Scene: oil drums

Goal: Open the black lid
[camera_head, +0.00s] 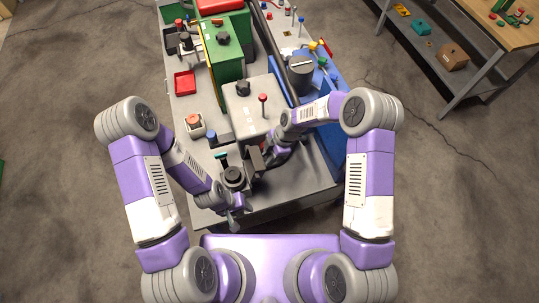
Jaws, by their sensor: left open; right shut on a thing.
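Several black caps are in view: one (243,88) on top of the grey can (239,115), and one (222,38) on the green can (228,62). A round dark piece (233,174) shows between my two hands near the table's front edge; I cannot tell whether it is a lid. My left gripper (236,206) is open, low in front of this round piece. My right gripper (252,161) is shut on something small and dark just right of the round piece. My wrists and fingers hide much of what it holds.
A red tray (185,83) and a small orange-topped item (194,124) lie on the table's left side. A blue container (330,140) is partly behind my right arm. A dark-topped drum (301,68) stands farther back. A shelf (480,60) stands at the right.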

